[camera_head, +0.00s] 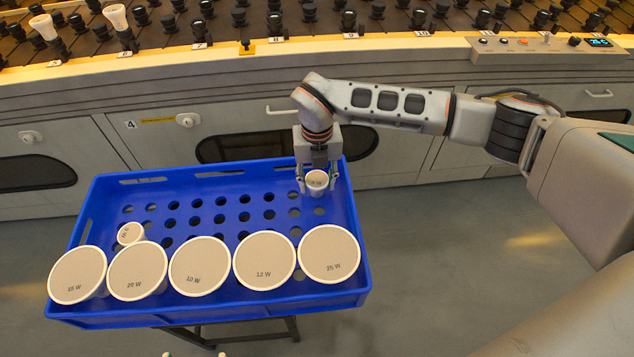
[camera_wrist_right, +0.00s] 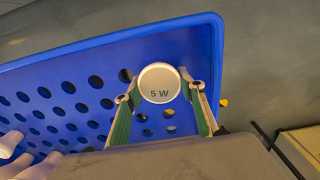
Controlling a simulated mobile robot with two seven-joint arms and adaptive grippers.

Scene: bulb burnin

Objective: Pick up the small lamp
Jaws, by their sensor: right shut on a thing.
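My right gripper (camera_head: 317,185) is shut on a small lamp (camera_head: 317,180) with a round white face, at the back right corner of the blue crate (camera_head: 356,235). In the right wrist view the small lamp (camera_wrist_right: 159,82) reads "5 W" and sits between the green-padded fingers of the right gripper (camera_wrist_right: 160,92). I cannot tell whether it touches the crate floor. Another small lamp (camera_head: 130,233) lies tilted at the crate's left. Two fingertips of my left gripper (camera_head: 195,355) show apart at the bottom edge, with nothing seen between them.
Behind stands a bench with several numbered sockets, two pale bulbs (camera_head: 43,25) (camera_head: 116,16) and a control panel (camera_head: 545,49). The crate's middle is empty.

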